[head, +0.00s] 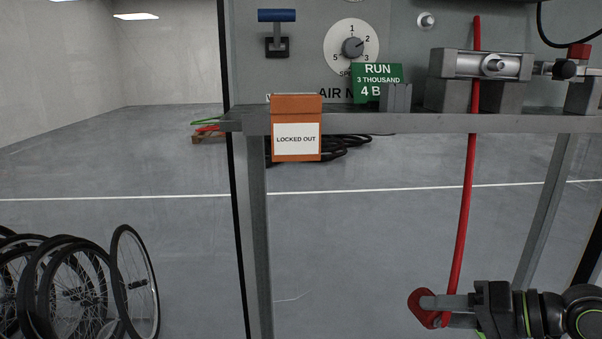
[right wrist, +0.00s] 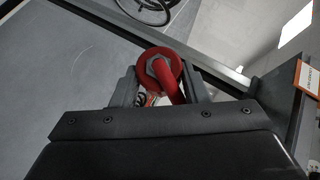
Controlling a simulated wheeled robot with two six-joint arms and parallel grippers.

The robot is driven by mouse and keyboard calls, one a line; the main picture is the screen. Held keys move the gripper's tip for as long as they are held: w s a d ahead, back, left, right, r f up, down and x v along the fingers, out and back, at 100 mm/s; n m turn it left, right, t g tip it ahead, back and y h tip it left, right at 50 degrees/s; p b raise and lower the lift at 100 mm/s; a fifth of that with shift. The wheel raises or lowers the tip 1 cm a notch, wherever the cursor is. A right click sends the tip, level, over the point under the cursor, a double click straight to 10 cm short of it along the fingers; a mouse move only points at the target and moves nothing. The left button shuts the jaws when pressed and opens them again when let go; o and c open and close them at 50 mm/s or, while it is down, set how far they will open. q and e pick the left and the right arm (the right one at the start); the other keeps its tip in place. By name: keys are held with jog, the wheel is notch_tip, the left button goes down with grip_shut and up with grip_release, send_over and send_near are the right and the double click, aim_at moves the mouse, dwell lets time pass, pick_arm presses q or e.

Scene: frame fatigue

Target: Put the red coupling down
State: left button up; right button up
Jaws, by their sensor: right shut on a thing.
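The red coupling (head: 424,306) is at the lower right of the head view, at the bottom end of a red hose (head: 464,200) that hangs from the bench. My right gripper (head: 436,308) is shut on the coupling, below the bench top and in front of the floor. In the right wrist view the coupling (right wrist: 160,70) shows as a red ring with a grey nut-like centre, between the two fingers of the gripper (right wrist: 160,88). The red hose runs from it toward the camera. My left gripper is not in view.
The grey bench edge (head: 400,124) carries an orange box (head: 297,109) marked LOCKED OUT, a green RUN card (head: 377,75) and a metal clamp block (head: 480,66). A dial (head: 352,47) and a blue-handled lever (head: 277,28) are on the panel. Several wheels (head: 135,283) stand at lower left.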

jog(key=s+a+f, duration=0.2)
jog(key=s+f, duration=0.4)
jog(key=f, duration=0.5)
jog(key=shift+s+a+m+t, duration=0.15)
jog(key=shift+a+m+t, duration=0.15)
jog(key=shift+a, duration=0.05)
jog(key=shift+a, duration=0.1)
